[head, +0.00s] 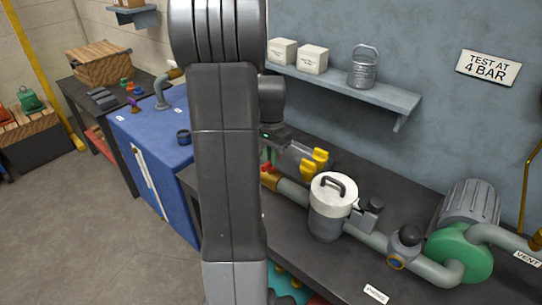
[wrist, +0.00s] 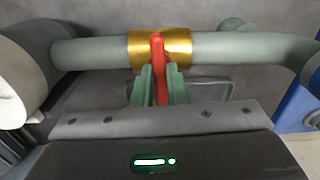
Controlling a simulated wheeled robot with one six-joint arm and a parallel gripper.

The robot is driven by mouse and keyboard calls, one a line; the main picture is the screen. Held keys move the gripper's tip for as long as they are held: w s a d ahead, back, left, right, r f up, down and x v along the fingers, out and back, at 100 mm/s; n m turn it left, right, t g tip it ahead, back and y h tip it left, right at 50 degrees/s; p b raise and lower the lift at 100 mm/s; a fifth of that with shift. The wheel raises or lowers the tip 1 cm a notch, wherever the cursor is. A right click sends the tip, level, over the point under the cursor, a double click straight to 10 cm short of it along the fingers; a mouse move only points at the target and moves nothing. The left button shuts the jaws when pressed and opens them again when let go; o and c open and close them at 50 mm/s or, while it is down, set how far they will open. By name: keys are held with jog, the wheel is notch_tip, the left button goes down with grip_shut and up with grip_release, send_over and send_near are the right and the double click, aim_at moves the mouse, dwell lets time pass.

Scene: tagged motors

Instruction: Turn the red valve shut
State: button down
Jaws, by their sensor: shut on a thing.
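The red valve handle (wrist: 159,68) stands on a brass collar (wrist: 178,47) around a grey-green pipe (wrist: 95,52) in the wrist view. My gripper (wrist: 158,82) is shut on the red handle, with its green fingers on either side of it. The handle lies across the pipe's line and points toward my gripper. In the head view the brass collar (head: 269,180) shows just right of my arm. My arm hides much of the valve there, and only a bit of red shows by the fingers.
A white-lidded canister (head: 328,212) stands along the pipe, right of the valve. Yellow-handled parts (head: 316,160) lie behind it. A green pump flange (head: 461,254) and motor stand farther right. A shelf (head: 352,91) juts from the wall above the bench.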

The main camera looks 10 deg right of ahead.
jog(key=shift+m, duration=0.4)
jog(key=shift+w, duration=0.1)
jog(key=c, duration=1.5)
grip_release()
jog(key=shift+o, duration=0.2)
notch_tip(320, 180, up, 14)
jog(key=shift+f, duration=0.1)
notch_tip(320, 180, down, 14)
jog(key=shift+r, duration=0.1)
